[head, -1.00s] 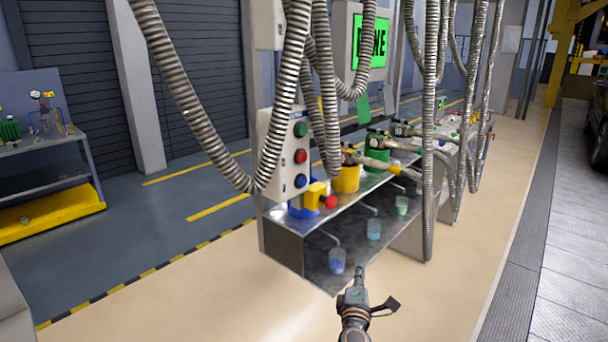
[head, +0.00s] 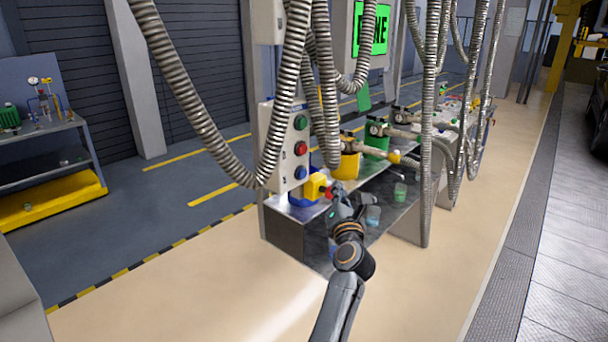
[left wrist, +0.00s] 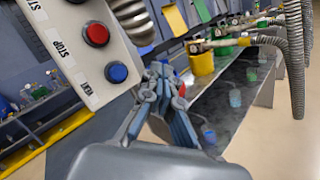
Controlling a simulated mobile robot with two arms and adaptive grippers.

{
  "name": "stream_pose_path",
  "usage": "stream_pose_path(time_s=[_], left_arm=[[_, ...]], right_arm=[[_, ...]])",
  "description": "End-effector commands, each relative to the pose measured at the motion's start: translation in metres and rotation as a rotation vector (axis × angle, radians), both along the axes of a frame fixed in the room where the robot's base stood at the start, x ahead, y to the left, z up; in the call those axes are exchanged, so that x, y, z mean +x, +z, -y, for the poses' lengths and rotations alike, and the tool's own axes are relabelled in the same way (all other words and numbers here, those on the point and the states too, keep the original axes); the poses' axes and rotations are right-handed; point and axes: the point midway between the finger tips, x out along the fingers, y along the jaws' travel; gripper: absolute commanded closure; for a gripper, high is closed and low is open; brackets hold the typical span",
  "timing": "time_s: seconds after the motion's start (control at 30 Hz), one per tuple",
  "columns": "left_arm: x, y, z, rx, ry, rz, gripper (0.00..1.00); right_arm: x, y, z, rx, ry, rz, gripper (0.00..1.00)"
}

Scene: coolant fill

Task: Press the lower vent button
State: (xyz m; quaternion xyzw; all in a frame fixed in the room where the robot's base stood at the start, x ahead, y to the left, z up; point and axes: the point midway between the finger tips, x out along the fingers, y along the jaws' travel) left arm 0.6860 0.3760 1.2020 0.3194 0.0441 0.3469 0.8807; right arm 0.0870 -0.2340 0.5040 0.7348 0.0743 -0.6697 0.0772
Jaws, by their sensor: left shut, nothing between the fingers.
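A pale control panel (head: 282,150) carries a green button (head: 300,122), a red button (head: 300,148) and, lowest, a blue button (head: 299,172). In the left wrist view the red button (left wrist: 96,34), beside the word STOP, and the blue button (left wrist: 117,73) show clearly. My left gripper (head: 338,192) is shut and empty, to the right of and below the blue button in the head view. In the left wrist view its fingertips (left wrist: 163,70) are right of the blue button, apart from it in the picture. My right gripper is not in view.
A yellow valve with a red knob (head: 315,187) sits just below the panel, close to my gripper. Ribbed hoses (head: 215,130) hang around the panel. Yellow (head: 346,166) and green containers (head: 376,144) stand along the bench. The floor in front is clear.

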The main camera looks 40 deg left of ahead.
Motion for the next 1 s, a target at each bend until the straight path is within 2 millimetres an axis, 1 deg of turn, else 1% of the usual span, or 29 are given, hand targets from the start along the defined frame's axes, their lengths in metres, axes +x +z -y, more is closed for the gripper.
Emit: stream_pose_path(time_s=[0.3,0.5,0.7,1.0], left_arm=[[0.003,0.001,-0.044,0.003,0.003,-0.002,1.0],[0.005,0.002,-0.068,0.002,0.002,-0.002,1.0],[0.006,0.001,-0.079,0.002,0.0,-0.001,1.0],[0.006,0.0,-0.081,0.001,0.0,-0.001,1.0]], right_arm=[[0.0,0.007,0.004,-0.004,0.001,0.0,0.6],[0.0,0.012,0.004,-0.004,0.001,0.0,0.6],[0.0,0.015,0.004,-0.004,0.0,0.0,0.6],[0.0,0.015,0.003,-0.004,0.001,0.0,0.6]])
